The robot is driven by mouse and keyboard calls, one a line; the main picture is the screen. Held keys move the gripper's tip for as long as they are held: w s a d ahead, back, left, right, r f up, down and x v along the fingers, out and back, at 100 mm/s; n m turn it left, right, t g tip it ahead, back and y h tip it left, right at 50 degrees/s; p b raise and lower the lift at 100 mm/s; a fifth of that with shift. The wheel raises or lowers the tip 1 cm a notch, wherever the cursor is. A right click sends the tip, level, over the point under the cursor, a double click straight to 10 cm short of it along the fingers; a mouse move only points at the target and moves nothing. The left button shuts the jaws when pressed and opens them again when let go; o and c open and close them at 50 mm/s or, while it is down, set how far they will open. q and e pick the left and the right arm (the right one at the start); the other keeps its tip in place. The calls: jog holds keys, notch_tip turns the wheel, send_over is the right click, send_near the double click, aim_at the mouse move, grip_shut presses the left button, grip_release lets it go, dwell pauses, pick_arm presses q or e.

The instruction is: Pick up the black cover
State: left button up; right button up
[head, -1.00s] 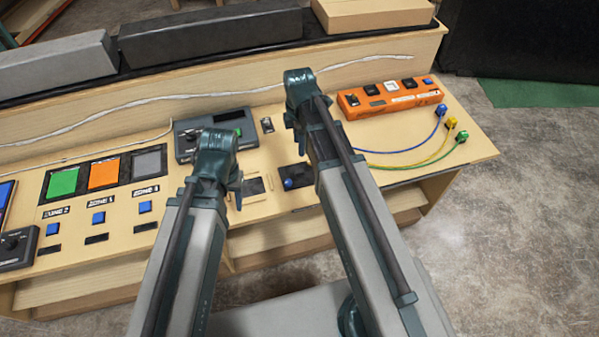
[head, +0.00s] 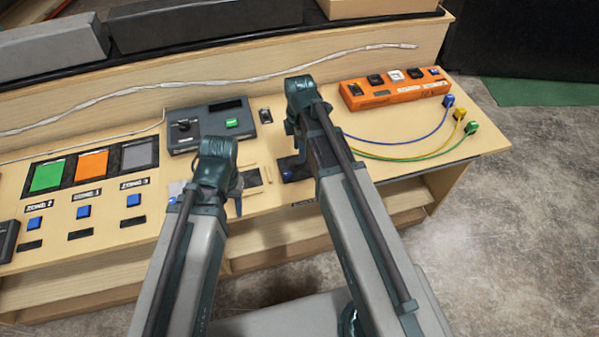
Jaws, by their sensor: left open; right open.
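A dark square piece (head: 291,166) lies on the console top beside my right arm, which partly hides it; a small blue knob (head: 287,176) shows at its edge. A smaller dark flat piece (head: 251,178) lies between my grippers. I cannot tell which of these is the black cover. My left gripper (head: 232,196) is open and empty, over the console's front part, left of the smaller dark piece. My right gripper (head: 299,140) is open and empty, near the dark square. Its fingers are mostly hidden by its own arm.
A grey control box (head: 211,125) with a green button stands behind my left gripper. An orange box (head: 396,89) with blue, yellow and green cables is at the right. Coloured panels (head: 92,171) and blue buttons line the left. A raised ledge (head: 120,90) runs behind.

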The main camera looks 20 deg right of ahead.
aim_at(300, 165)
jog(key=shift+s+f+b, duration=0.1)
jog(key=shift+f+b, duration=2.55)
jog(key=shift+f, duration=0.1)
jog(key=shift+r, duration=0.1)
jog(key=shift+c, duration=0.2)
grip_shut()
